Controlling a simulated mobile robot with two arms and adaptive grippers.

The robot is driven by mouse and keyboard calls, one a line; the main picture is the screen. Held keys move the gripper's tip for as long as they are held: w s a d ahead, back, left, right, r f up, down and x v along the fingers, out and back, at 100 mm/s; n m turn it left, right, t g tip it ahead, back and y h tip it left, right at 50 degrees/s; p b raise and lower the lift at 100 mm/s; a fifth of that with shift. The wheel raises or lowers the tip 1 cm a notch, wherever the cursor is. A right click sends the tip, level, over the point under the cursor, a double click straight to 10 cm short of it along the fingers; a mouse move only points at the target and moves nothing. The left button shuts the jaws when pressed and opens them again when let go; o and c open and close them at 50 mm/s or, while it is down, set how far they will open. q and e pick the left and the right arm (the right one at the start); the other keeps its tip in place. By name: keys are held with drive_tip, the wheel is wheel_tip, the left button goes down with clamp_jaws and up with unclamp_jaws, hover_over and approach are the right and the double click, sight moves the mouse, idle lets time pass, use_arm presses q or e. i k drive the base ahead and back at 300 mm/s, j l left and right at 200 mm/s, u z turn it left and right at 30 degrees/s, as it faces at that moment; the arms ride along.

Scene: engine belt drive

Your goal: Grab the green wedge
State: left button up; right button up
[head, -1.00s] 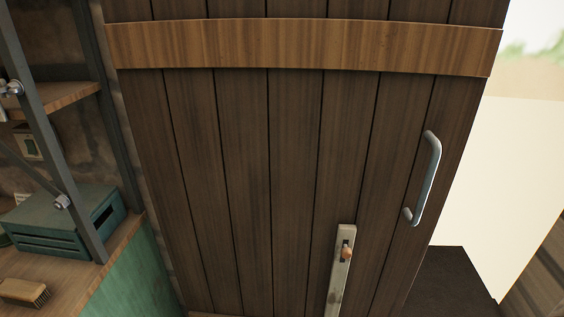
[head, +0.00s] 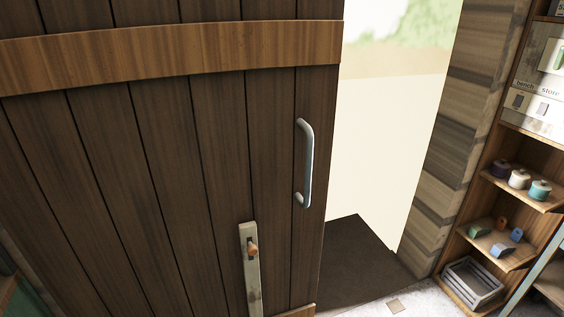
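A small green piece (head: 475,232) lies at the left of a shelf in the wooden rack at the far right; it looks like the green wedge, but it is too small to be sure of its shape. A blue piece (head: 501,251) sits close in front of it to the right. An orange piece (head: 501,223) and another blue piece (head: 516,235) stand behind. Neither of my grippers is in view.
A dark plank door (head: 170,170) with a metal handle (head: 307,160) fills the left and middle. A bright opening with a dark mat (head: 350,262) lies right of it. The rack also holds several spools (head: 518,179) and a grey slatted crate (head: 472,285).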

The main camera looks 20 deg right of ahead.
sight(475, 231)
drive_tip(key=z, duration=2.05)
drive_tip(key=i+l, duration=0.1)
drive_tip(key=i, duration=0.15)
